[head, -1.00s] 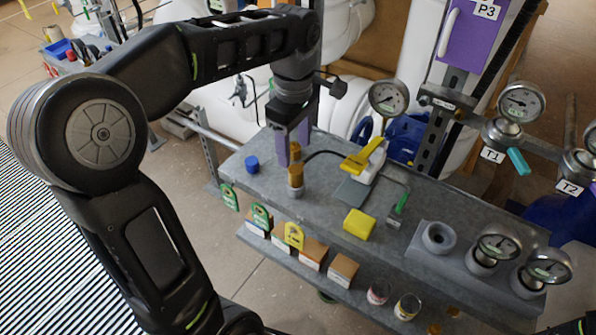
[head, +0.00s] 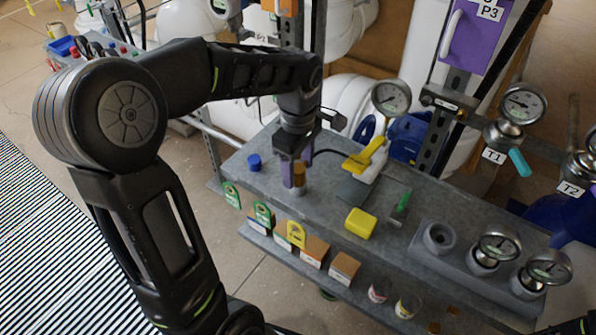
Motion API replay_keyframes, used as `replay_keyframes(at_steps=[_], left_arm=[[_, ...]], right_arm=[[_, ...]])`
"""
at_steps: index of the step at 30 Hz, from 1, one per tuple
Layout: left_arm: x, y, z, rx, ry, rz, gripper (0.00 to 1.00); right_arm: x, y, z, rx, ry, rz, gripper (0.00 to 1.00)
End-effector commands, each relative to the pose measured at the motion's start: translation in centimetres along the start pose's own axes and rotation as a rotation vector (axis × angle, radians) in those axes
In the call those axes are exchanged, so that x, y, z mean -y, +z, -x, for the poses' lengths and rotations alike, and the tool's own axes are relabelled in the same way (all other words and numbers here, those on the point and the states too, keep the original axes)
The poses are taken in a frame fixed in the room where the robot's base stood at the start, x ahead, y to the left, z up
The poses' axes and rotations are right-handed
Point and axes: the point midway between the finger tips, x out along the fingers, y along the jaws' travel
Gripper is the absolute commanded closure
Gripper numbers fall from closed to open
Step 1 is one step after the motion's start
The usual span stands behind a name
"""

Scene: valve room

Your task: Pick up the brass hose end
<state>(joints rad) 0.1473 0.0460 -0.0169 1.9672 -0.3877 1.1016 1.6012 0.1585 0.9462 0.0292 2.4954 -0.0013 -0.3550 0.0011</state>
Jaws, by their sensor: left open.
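The brass hose end (head: 299,174) stands upright in a small grey round holder (head: 296,190) on the grey bench. A dark hose (head: 326,152) shows behind it, running right. My left gripper (head: 296,172) points down over the brass hose end, with its purple fingers low around it. The jaws are open. One finger stands at the left of the brass and partly hides it; whether either finger touches it I cannot tell. My right gripper is not in view.
On the bench (head: 330,207) are a blue cap (head: 254,162), a yellow block (head: 361,223), a yellow-handled tool (head: 365,156) and a green-handled tool (head: 403,201). Gauges (head: 498,248) stand at the right. Tags and small boxes (head: 344,267) line the front.

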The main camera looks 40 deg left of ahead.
Motion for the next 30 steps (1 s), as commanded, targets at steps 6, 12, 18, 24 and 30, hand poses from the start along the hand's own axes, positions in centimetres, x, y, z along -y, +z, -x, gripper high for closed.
replay_keyframes(at_steps=[6,12,18,24,30], left_arm=[[0.00,-0.01,-0.73,0.000,0.001,0.000,0.44],[0.00,0.00,-0.71,0.000,0.001,0.000,0.44],[0.00,0.00,-0.69,0.000,0.001,0.000,0.44],[0.00,0.00,-0.69,0.000,0.001,0.000,0.54],[0.00,0.00,-0.69,0.000,0.001,0.000,0.71]], right_arm=[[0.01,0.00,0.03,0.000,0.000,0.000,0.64],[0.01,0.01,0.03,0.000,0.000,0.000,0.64],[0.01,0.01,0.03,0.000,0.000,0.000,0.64],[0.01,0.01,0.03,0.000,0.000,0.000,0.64],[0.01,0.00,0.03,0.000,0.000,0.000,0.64]])
